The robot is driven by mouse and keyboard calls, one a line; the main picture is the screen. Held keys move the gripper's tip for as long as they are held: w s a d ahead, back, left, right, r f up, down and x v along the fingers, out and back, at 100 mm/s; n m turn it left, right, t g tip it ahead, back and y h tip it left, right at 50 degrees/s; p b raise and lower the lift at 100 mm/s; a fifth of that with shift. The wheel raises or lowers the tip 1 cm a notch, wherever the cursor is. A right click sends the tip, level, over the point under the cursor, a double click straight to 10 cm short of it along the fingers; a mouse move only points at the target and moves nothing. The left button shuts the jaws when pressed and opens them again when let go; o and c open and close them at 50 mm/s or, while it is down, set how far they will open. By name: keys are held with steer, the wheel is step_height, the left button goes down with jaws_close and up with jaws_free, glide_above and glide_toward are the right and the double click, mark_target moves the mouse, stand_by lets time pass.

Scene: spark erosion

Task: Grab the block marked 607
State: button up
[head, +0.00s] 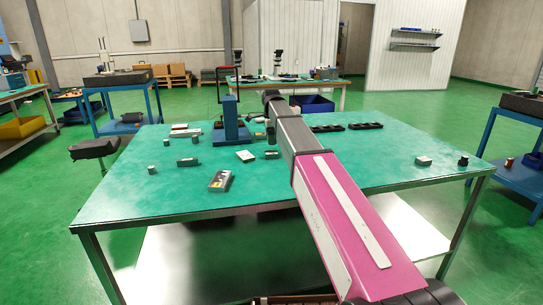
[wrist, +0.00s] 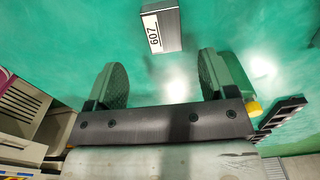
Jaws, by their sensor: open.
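The block marked 607 (wrist: 163,28) is a dark grey block with a white label reading "607". It lies on the green tabletop at the top middle of the wrist view. My gripper (wrist: 165,84) is open, with its two dark ribbed fingers spread and nothing between them. The block is beyond the fingertips and untouched, roughly in line with the gap between them. In the head view my arm covers part of the table and the gripper cannot be made out. I cannot tell which block there is 607.
In the head view, a labelled grey block (head: 220,181), a white-topped block (head: 245,156) and several smaller pieces lie on the green table (head: 130,198). A blue stand (head: 231,122) rises near the back. Black racks (head: 365,126) lie right of my arm. The table's right part is mostly clear.

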mark_target(272, 153)
steer(key=f, duration=0.7)
steer(key=shift+w+d+f, duration=0.1)
steer(key=shift+w+f, duration=0.1)
steer(key=shift+f, duration=0.15)
steer(key=c, duration=1.3)
